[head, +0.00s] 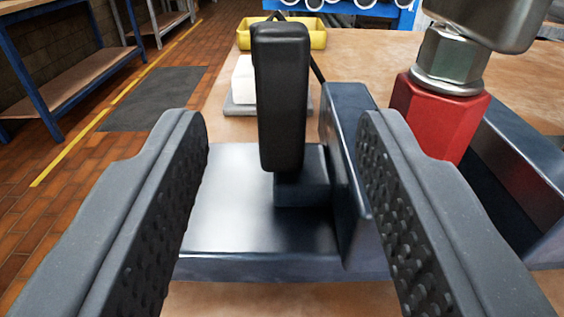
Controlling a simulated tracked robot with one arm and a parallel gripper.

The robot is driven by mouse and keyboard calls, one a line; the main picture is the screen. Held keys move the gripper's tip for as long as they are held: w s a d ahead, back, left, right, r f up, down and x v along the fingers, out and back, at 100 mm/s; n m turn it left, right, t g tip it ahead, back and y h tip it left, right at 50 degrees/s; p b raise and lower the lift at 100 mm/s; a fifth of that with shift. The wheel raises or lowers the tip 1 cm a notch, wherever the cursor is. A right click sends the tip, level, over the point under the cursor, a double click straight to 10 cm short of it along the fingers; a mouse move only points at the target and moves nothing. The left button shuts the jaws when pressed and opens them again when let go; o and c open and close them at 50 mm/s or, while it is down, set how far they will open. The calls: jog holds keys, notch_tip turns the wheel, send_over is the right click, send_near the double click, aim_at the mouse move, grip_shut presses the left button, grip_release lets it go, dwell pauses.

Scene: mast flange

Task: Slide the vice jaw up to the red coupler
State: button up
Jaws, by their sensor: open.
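The vice (250,235) is dark blue metal and sits on the workbench in the middle of the head view. Its upright jaw plate (350,165) stands to the left of the red coupler (440,112), apart from it. A black upright handle (283,100) rises from the block beside the jaw. The red coupler is hexagonal, under a metal nut. A fixed blue jaw (525,165) stands to its right. My gripper (280,140) is open, with one ridged finger on each side of the handle. The right finger overlaps the jaw's edge in the picture; I cannot tell whether it touches.
A large metal fitting (490,20) hangs above the coupler at the upper right. A yellow tray (310,36) and a white block (243,78) on a grey base are behind the handle. Blue shelving (75,70) stands across the brick floor at the left.

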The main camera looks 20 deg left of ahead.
jog(key=v, duration=0.4)
jog(key=shift+s+d+p, duration=0.1)
jog(key=shift+s+p, duration=0.2)
jog(key=shift+p, duration=0.1)
